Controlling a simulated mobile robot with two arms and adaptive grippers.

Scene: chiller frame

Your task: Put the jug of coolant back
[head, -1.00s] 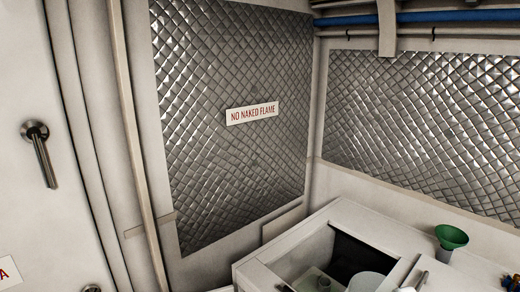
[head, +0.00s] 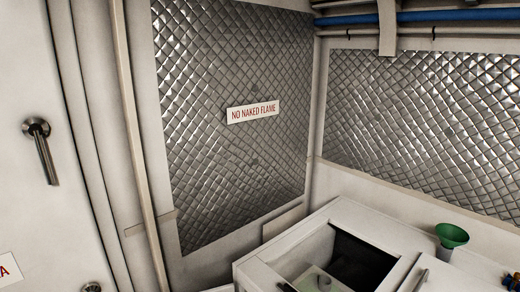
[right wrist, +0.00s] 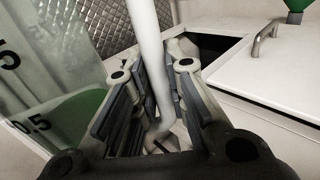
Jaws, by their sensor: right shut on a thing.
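The coolant jug (right wrist: 60,125) fills the left side of the right wrist view, close to the camera. It is translucent, with green liquid low in it and scale marks reading "5" and "0.5". My right gripper (right wrist: 153,72) is shut around a white upright bar (right wrist: 150,35), which looks like the jug's handle; where it joins the body is not clear. In the head view a white chest (head: 345,215) with a dark square opening (head: 360,262) stands at the bottom right. A pale thing with a small dark top (head: 320,280) shows in the opening. My left gripper is not in view.
A white lid with a metal handle (right wrist: 268,38) lies beside the opening. A green funnel (head: 452,236) stands on the chest top near the back wall. Quilted metal panels (head: 235,160) line the walls, one with a "NO NAKED FLAME" sign (head: 253,112).

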